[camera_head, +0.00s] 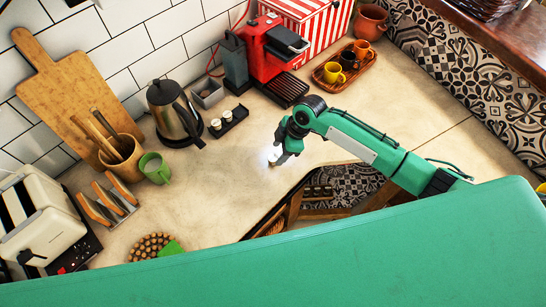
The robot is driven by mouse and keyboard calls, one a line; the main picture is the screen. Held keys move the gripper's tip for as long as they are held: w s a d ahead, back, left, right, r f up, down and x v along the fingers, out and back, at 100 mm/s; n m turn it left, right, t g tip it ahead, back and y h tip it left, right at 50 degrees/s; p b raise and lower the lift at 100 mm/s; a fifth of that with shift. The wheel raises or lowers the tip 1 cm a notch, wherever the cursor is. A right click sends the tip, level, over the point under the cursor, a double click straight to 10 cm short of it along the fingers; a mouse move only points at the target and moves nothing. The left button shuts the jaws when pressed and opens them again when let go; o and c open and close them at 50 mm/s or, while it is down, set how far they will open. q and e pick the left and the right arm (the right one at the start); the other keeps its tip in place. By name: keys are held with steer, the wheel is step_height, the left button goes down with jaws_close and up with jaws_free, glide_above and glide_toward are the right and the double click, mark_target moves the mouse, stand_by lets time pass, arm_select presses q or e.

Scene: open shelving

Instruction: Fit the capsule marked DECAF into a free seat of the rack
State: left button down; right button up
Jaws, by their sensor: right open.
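My right gripper (277,156) is open and points down over the counter near its inner corner. A small pale object, perhaps a capsule, shows at its fingertips beside a bright glow; I cannot tell whether it touches the fingers or read any mark. A small dark holder (239,113) with two round white-topped pieces stands on the counter behind and left of the gripper. A dark rack-like row (318,192) with several small round shapes sits on the shelf below the counter edge. I cannot tell which of these is the rack. No DECAF lettering is readable. My left gripper is out of view.
A kettle (174,112), a green mug (155,167) and a toast rack (108,203) stand left. A red coffee machine (270,52) and a tray of cups (326,80) stand behind. The counter (205,190) left of the gripper is clear.

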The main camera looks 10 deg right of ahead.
mark_target(273, 157)
steer(key=shift+p+x, duration=0.7)
steer(key=shift+x, duration=1.2)
steer(key=shift+w, duration=0.15)
steer(key=c, duration=1)
